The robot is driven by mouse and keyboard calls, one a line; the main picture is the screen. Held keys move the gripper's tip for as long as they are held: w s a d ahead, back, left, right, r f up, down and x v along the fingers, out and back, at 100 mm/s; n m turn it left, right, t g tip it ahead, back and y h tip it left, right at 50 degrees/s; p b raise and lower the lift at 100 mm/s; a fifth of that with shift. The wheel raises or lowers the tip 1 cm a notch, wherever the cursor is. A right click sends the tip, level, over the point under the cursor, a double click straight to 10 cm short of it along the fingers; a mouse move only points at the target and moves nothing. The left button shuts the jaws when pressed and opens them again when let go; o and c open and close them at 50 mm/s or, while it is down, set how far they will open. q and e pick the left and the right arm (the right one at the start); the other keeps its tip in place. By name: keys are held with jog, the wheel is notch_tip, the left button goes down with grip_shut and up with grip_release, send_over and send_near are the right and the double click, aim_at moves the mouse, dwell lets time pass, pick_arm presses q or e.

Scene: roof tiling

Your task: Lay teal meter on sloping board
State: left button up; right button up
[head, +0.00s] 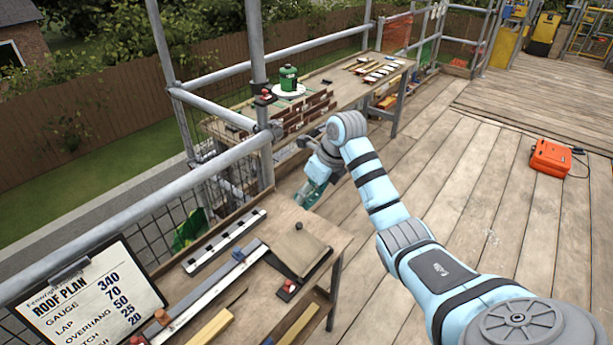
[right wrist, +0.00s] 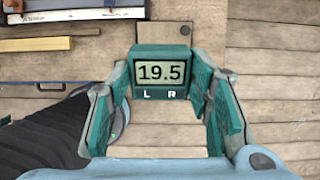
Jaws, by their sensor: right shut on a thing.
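The teal meter (right wrist: 160,98) reads 19.5, with the letters L and R below the number. My right gripper (head: 312,190) is shut on it, with one finger on each side in the right wrist view. In the head view the gripper hangs beyond the near bench, and I cannot clearly tell the meter from the teal fingers. The tan board (head: 298,247), with a dark knob near its upper edge, lies on the near bench, apart from the gripper. The board also shows above the meter in the right wrist view (right wrist: 160,28). My left gripper is not in view.
The near bench (head: 255,292) holds a white-and-black strip (head: 225,240), a long metal level and a yellow wood piece (head: 210,327). A roof plan clipboard (head: 88,295) is at left. The far bench holds a green canister (head: 288,78) and bricks. Scaffold rails stand left.

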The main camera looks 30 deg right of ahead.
jog(key=s+f+b, duration=0.2)
jog(key=f+b, duration=0.1)
jog(key=f, duration=0.3)
jog(key=s+d+f+b, duration=0.1)
jog(key=s+f+b, duration=0.1)
jog(key=f+b, duration=0.2)
notch_tip(320, 180, down, 2)
jog(key=shift+s+d+f, duration=0.1)
jog(key=shift+s+d, duration=0.05)
jog(key=shift+s, duration=0.1)
